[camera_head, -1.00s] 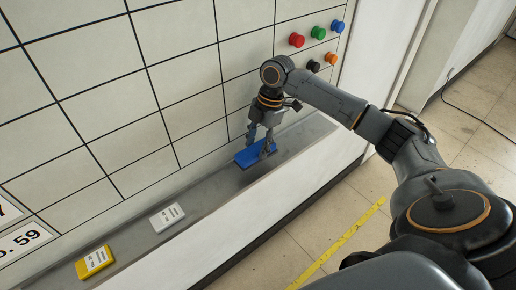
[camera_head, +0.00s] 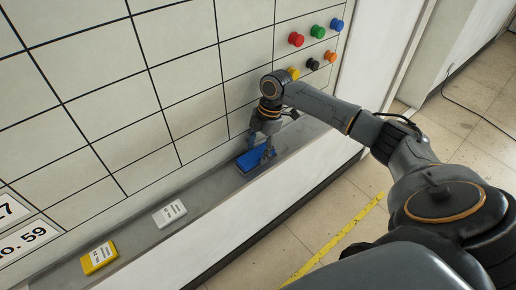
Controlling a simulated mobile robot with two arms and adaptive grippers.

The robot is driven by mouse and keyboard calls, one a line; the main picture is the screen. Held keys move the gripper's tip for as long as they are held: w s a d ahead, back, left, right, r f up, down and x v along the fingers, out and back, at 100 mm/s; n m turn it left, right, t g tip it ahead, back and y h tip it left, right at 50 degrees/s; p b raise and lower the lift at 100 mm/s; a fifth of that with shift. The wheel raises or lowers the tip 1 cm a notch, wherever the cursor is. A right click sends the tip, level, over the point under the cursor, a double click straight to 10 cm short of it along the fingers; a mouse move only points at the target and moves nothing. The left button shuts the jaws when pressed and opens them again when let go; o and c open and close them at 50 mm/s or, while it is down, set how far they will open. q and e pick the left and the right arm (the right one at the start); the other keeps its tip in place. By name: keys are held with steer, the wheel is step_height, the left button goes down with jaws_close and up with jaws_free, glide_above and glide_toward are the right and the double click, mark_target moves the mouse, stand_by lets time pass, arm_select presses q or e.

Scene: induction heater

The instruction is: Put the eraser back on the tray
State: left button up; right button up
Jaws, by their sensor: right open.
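The blue eraser (camera_head: 249,162) lies on the grey tray (camera_head: 212,190), a long ledge along the foot of the tiled white board. My right gripper (camera_head: 262,152) is just above it, pointing down, with its fingers at the eraser's upper and right side. It is open; the fingers hide part of the eraser, and I cannot tell whether they touch it. My left gripper is not in view.
A white labelled block (camera_head: 169,213) and a yellow labelled block (camera_head: 99,257) lie further left on the tray. Several coloured buttons, among them a red one (camera_head: 296,39), are on the board above my right wrist. The tray is clear between the eraser and the white block.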

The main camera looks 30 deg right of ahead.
steer(key=b+v, duration=0.3)
steer(key=v, duration=0.9)
stand_by(0.3)
